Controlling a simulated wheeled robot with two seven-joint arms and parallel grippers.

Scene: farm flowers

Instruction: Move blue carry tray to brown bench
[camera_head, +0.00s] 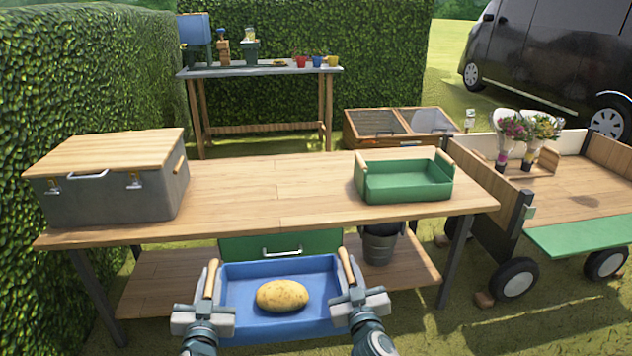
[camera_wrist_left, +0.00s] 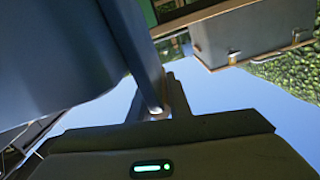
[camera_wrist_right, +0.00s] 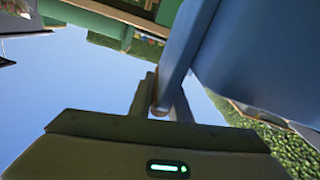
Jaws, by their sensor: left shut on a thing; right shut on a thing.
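The blue carry tray (camera_head: 238,282) is held level in front of the brown bench (camera_head: 262,187), low and near the bench's front edge, with a potato (camera_head: 282,296) lying in it. My left gripper (camera_head: 209,292) is shut on the tray's left wooden handle, and my right gripper (camera_head: 350,282) is shut on its right handle. The tray's side fills much of the left wrist view (camera_wrist_left: 60,50) and the right wrist view (camera_wrist_right: 255,55). The bench top has clear room in its middle.
A grey box with a wooden lid (camera_head: 115,190) stands on the bench's left end. A green tray (camera_head: 405,187) stands toward its right. A green drawer (camera_head: 240,245) and a dark bucket (camera_head: 380,245) are below. A wooden cart (camera_head: 580,195) stands at the right.

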